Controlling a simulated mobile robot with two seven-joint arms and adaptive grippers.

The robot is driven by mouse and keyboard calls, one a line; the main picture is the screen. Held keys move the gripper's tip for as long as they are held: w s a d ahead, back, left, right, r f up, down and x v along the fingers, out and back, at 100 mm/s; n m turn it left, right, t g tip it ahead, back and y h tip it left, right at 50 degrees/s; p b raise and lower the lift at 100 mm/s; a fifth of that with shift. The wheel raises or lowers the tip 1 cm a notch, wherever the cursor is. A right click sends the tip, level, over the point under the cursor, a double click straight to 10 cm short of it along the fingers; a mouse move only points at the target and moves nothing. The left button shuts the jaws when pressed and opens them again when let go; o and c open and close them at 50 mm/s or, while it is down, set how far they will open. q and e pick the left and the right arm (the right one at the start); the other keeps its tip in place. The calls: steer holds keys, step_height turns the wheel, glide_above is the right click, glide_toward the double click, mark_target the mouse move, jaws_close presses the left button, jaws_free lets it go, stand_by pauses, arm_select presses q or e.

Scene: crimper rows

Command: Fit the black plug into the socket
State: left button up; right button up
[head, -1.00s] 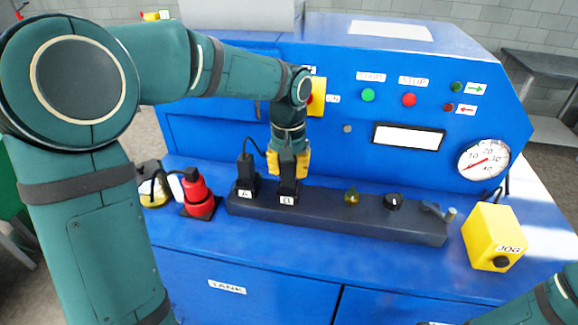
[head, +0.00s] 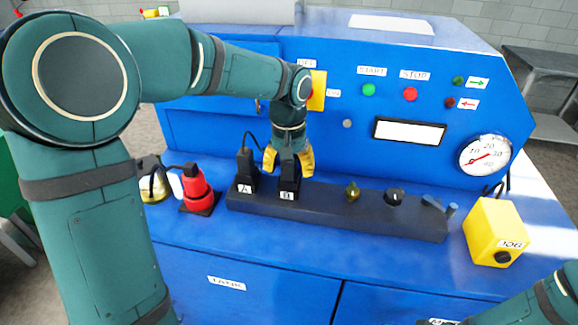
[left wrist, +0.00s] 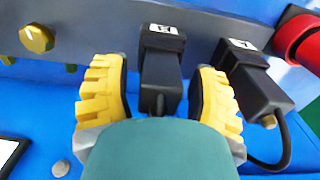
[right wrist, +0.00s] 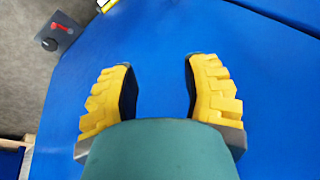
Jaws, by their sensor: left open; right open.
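A black plug (head: 287,173) stands upright at the socket labelled B on the dark strip (head: 330,208); it also shows in the left wrist view (left wrist: 160,80). Its lower end meets the socket, with no clear gap visible. My left gripper (head: 289,165) is open, its yellow fingers on either side of this plug and apart from it. A second black plug (head: 246,168) with a cable stands at the socket labelled A; it shows on the right in the left wrist view (left wrist: 258,88). My right gripper (right wrist: 160,95) is open and empty above a blue surface.
A red part (head: 197,190) stands left of the strip. A yellow JOG box (head: 495,232) is at the right. The blue machine panel (head: 340,165) rises behind.

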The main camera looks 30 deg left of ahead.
arm_select(q)
step_height(320, 180, up, 12)
steer(key=shift+f, duration=0.1)
stand_by(0.4)
stand_by(0.5)
